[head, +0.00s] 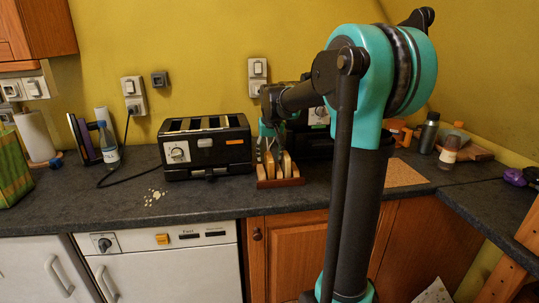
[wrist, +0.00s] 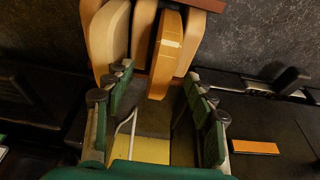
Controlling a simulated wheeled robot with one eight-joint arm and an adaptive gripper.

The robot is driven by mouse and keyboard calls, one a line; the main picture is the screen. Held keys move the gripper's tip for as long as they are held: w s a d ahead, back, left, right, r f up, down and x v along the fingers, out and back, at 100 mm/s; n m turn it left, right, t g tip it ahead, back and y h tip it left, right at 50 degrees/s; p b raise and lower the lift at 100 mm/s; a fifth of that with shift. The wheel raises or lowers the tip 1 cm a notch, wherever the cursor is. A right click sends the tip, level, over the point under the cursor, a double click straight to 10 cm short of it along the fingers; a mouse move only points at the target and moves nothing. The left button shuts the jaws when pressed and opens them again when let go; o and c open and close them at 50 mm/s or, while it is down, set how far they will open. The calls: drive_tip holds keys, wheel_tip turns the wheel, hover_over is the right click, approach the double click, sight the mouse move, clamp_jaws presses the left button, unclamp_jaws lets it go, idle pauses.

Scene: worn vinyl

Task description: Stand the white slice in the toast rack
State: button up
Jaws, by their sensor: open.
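The toast rack (head: 281,183) is a reddish-brown wooden stand on the dark counter, just right of the toaster. Slices stand upright in it, and their tops also show in the wrist view. I cannot tell for sure which is the white slice. My gripper (head: 268,133) is above and behind the rack. In the wrist view my gripper (wrist: 158,103) is open, its fingers apart with no slice clearly between them.
A black toaster (head: 206,147) stands close left of the rack. A blue-capped bottle (head: 108,144) and a paper roll (head: 35,136) are further left. Crumbs (head: 153,197) lie on the counter. A dark flask (head: 429,133) and a cork-coloured mat (head: 403,174) are at right. The front counter is mostly clear.

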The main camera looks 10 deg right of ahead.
drive_tip(key=shift+r, duration=0.1)
idle(0.3)
drive_tip(key=shift+s+r, duration=0.15)
drive_tip(key=shift+r, duration=0.2)
drive_tip(key=shift+s+r, duration=0.1)
drive_tip(key=shift+r, duration=0.2)
drive_tip(key=shift+s+r, duration=0.1)
drive_tip(key=shift+r, duration=0.25)
drive_tip(key=shift+s+r, duration=0.1)
drive_tip(key=shift+r, duration=0.2)
drive_tip(key=shift+s+r, duration=0.1)
drive_tip(key=shift+r, duration=0.25)
drive_tip(key=shift+s+r, duration=0.15)
drive_tip(key=shift+r, duration=0.3)
drive_tip(key=v, duration=1.2)
idle(0.4)
